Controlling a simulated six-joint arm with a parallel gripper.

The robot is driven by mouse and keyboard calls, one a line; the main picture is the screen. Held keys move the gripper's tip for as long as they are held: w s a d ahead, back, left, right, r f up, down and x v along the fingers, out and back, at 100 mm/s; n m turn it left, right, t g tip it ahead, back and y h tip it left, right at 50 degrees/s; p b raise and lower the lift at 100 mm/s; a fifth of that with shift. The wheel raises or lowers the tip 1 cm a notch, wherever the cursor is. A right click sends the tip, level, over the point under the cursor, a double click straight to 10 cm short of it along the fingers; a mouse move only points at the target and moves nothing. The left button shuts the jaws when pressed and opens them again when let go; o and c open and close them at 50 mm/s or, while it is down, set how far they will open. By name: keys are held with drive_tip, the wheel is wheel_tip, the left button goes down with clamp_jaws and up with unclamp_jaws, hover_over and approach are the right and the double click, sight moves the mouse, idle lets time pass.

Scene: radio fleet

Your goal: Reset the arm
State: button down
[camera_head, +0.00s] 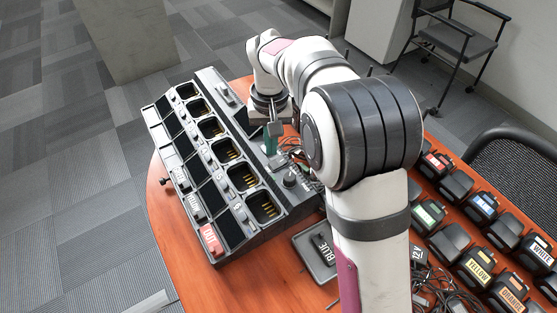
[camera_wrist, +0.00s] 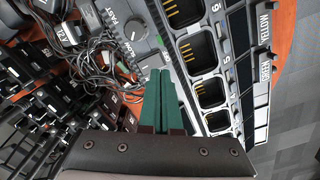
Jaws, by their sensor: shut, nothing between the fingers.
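The multi-bay charger (camera_head: 221,160) lies to the left of my gripper, with several empty bays showing gold contacts. I cannot tell whether the fingertips touch anything. My arm hides part of the table's middle.
Tangled dark cables (camera_wrist: 92,70) lie beside the charger. Several labelled battery packs, including a yellow-labelled one (camera_head: 477,267), stand in rows at the right. The orange table (camera_head: 183,262) has bare strips at the left. Chairs (camera_head: 460,40) stand beyond.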

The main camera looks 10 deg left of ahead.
wheel_tip(320, 180, up, 2)
drive_tip(key=shift+r, duration=0.1)
idle(0.4)
drive_tip(key=s+d+r+m, duration=0.3)
drive_tip(key=s+d+r, duration=0.25)
drive_tip(key=d, duration=0.35)
drive_tip(key=s+d+f+m+y, duration=0.1)
drive_tip(key=s+d, duration=0.3)
drive_tip(key=s, duration=0.7)
drive_tip(key=s+d+f+m, duration=0.2)
drive_tip(key=s+d+m, duration=0.2)
drive_tip(key=s, duration=0.7)
drive_tip(key=shift+d+m+y, duration=0.3)
drive_tip(key=shift+d+y, duration=0.1)
drive_tip(key=shift+d, duration=0.15)
